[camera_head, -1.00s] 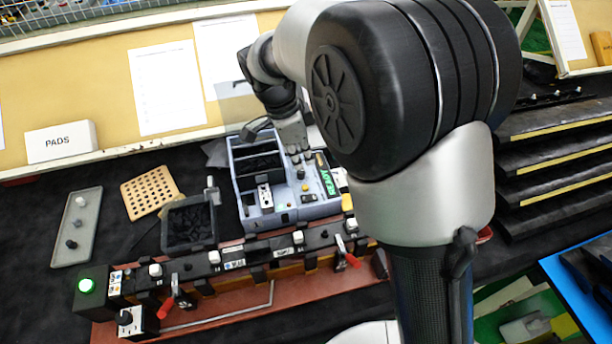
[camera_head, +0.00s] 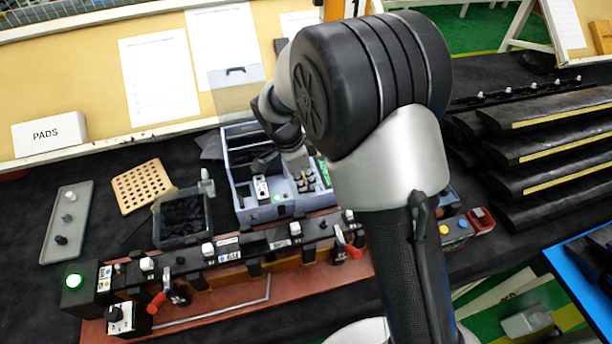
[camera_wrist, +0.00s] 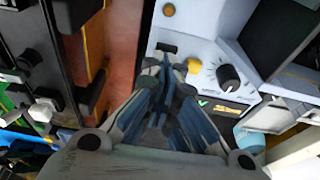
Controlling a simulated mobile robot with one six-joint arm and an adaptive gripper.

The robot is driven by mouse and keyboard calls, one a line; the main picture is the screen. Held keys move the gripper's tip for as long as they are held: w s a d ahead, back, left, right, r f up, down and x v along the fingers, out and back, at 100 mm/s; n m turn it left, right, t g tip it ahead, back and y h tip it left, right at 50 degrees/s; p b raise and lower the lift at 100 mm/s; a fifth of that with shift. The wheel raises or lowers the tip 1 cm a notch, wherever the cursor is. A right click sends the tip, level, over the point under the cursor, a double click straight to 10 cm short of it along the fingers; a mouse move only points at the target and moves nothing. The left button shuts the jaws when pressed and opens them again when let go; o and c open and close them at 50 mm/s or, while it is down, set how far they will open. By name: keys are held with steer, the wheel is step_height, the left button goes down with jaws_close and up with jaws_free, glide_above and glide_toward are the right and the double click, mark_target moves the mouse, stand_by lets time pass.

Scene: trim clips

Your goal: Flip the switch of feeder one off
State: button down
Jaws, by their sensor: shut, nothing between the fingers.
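A blue-grey feeder unit (camera_head: 262,212) with open dark compartments stands behind the rail in the head view. Its right panel is partly hidden by my gripper (camera_head: 304,182). In the wrist view, a pale panel (camera_wrist: 205,28) carries an amber button (camera_wrist: 194,66), a black knob (camera_wrist: 229,77) and a small black rectangular part (camera_wrist: 167,47), perhaps a rocker switch. My gripper (camera_wrist: 172,66) is shut and empty, its fingertips close over the panel beside these controls. Contact cannot be told. No label reading feeder one is legible, and the switch position cannot be read.
A red-brown base with a black rail (camera_head: 230,250) and red-handled clamps (camera_head: 157,302) lies in front. A black bin (camera_head: 183,220) and perforated tan block (camera_head: 141,187) stand left. Stacked dark trim (camera_head: 550,150) lies right.

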steer(key=shift+s+a+f+h+b, duration=0.1)
steer(key=shift+a+f+h+b, duration=0.2)
steer(key=shift+f+h+b, duration=0.65)
steer(key=shift+r+y, duration=0.35)
steer(key=shift+r, duration=0.25)
steer(key=shift+d, duration=0.25)
steer(key=shift+w+d+b, duration=0.2)
steer(key=shift+d+b, duration=0.1)
steer(key=shift+d, duration=0.3)
